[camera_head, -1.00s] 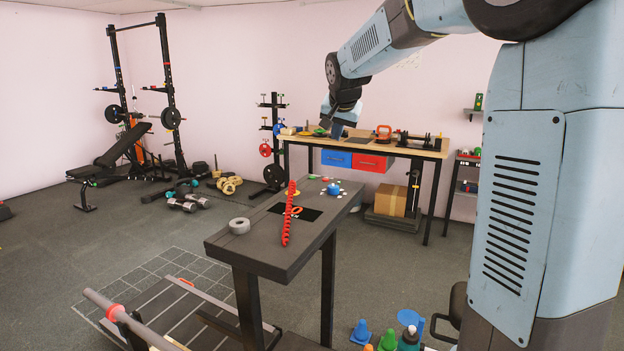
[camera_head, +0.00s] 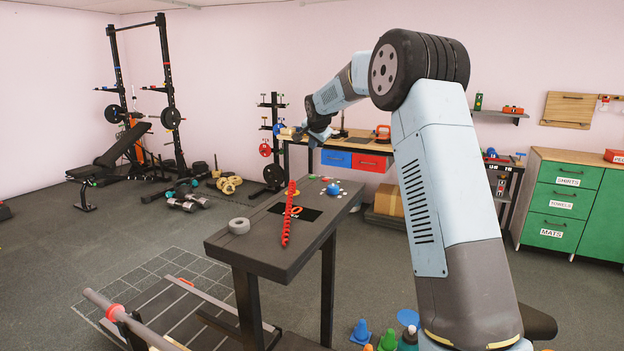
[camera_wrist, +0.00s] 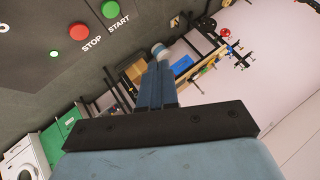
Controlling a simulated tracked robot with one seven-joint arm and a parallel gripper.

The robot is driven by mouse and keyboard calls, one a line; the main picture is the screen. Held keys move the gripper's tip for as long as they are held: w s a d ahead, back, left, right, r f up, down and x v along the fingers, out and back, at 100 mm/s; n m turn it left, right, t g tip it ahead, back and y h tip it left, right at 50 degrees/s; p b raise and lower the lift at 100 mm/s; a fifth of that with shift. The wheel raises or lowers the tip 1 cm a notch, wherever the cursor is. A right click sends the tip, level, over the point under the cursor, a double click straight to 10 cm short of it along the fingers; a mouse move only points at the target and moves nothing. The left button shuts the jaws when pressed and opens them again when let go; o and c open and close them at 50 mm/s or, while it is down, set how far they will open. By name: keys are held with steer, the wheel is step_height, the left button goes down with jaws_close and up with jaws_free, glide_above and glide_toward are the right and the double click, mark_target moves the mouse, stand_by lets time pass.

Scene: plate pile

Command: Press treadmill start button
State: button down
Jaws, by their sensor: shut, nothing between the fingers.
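The treadmill console (camera_head: 270,262) is a dark slab on two posts in the head view. In the wrist view, the dark panel (camera_wrist: 30,75) carries a round green button (camera_wrist: 110,9) labelled START, at the top edge, and a round red button (camera_wrist: 79,31) labelled STOP beside it. My gripper (camera_wrist: 158,52) points away from the camera with its fingers together and empty. It appears to the right of and below the START button in that picture, and no contact shows. In the head view my gripper (camera_head: 315,140) is small, beyond the console, and its fingertips are hard to make out.
A workbench (camera_head: 355,142) with blue and red drawers stands behind. A green cabinet (camera_head: 562,205) is at right.

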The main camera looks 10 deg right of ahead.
mark_target(313, 178)
steer(key=shift+w+f, duration=0.2)
steer(key=shift+w, duration=0.1)
steer(key=shift+f, duration=4.4)
steer(key=shift+f, duration=0.15)
steer(key=shift+f, duration=0.2)
steer(key=shift+s+f, duration=0.1)
steer(key=shift+f, duration=0.3)
steer(key=shift+r, duration=0.85)
